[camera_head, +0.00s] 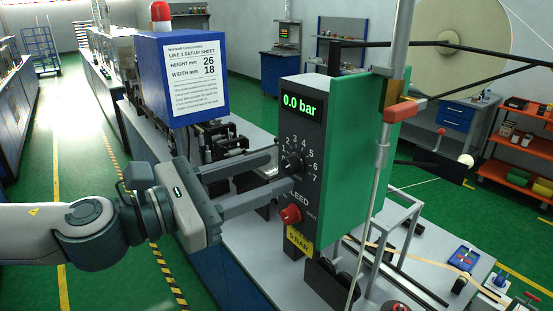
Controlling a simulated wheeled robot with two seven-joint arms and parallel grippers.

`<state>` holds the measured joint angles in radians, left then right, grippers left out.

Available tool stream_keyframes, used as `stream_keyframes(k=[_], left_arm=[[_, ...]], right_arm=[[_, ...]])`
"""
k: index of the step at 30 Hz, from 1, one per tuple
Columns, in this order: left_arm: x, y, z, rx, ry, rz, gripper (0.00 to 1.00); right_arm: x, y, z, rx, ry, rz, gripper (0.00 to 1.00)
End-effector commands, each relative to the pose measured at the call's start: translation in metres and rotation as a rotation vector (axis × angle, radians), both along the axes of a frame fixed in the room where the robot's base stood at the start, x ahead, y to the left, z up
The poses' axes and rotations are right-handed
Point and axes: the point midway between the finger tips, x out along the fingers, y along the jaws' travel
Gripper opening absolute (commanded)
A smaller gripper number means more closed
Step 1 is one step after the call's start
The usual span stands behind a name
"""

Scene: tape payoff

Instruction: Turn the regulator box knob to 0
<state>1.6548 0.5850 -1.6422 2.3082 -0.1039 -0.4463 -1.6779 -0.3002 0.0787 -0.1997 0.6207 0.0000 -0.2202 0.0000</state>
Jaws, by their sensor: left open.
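The regulator box (338,135) is green with a dark front panel. Its lit display (297,106) reads 0.0 bar. The black knob (292,163) sits on the panel below the display, inside a ring of numbers running up to 7. I cannot make out the 0 mark or where the knob points. My left gripper (280,173) is open, with its two fingers reaching toward the knob from the left. The fingertips are close to the knob; I cannot tell if they touch it. My right gripper is not in view.
A red BLEED button (290,214) and a yellow 5 BAR label (299,240) are below the knob. A metal pole (379,160) stands in front of the box's right side. A blue machine with a set-up sheet (196,75) stands behind my left gripper.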

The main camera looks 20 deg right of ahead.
Motion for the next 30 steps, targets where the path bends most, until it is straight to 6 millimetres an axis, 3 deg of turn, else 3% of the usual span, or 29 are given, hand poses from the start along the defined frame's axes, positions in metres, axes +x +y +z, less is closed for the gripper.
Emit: stream_keyframes(k=[7,18,19,24,30], left_arm=[[0.007,-0.022,0.001,0.000,0.000,-0.001,0.42],[0.008,-0.025,0.000,0.000,-0.001,0.000,0.42],[0.008,-0.025,0.000,0.000,-0.001,0.000,0.40],[0.008,-0.025,0.000,0.000,-0.001,0.000,0.01],[0.008,-0.025,0.000,-0.001,0.003,0.000,0.01]], right_arm=[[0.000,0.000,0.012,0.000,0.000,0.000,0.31],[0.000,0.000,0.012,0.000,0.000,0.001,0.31],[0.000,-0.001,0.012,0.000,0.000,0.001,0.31],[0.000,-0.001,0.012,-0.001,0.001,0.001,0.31],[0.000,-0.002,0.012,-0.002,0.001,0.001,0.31]])
